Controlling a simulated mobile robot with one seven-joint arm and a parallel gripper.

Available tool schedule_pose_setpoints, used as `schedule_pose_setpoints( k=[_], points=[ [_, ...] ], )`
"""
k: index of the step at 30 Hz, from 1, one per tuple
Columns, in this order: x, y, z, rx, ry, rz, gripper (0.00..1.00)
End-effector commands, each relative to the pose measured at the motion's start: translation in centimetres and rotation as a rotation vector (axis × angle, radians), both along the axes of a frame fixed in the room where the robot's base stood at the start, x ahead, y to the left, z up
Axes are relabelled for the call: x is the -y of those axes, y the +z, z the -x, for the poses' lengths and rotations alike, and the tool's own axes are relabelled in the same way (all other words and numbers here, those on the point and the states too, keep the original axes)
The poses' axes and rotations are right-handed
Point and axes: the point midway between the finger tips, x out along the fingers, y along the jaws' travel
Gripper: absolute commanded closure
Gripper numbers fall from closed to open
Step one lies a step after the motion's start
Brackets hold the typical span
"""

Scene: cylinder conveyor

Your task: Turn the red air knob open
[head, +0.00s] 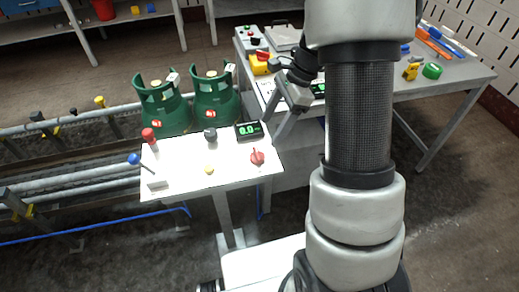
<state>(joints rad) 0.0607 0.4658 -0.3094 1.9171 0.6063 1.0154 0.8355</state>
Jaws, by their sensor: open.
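A red rotary knob (257,157) with a raised grip sits at the right end of the white control panel (190,176). My gripper (272,130) hangs above and just behind this knob, its fingers spread and pointing down-left, with nothing seen between them. The gripper looks apart from the knob, though the exact gap is hard to judge. A second red knob (149,134), round-topped, stands at the panel's back left. No label for air is readable.
The panel also carries a blue-knobbed lever (134,158), a black knob (210,134), a yellow button (209,169) and a green-digit display (249,130). Green gas cylinders (214,97) stand behind it. A workbench (455,72) with tools is at the right.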

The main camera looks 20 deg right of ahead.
Motion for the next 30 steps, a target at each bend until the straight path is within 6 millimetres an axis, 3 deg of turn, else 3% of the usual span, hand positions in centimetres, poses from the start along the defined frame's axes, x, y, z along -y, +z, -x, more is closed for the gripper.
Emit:
schedule_pose_setpoints(
  k=[6, 13, 27, 30],
  points=[
    [-1.9, -4.8, 0.1, -0.003, 0.002, 0.000, 0.34],
    [-3.3, -8.0, 0.0, -0.001, 0.002, 0.000, 0.34],
    [-3.8, -9.1, 0.0, 0.000, 0.001, 0.000, 0.34],
    [-3.8, -9.1, 0.0, 0.000, 0.001, 0.000, 0.51]
  ],
)
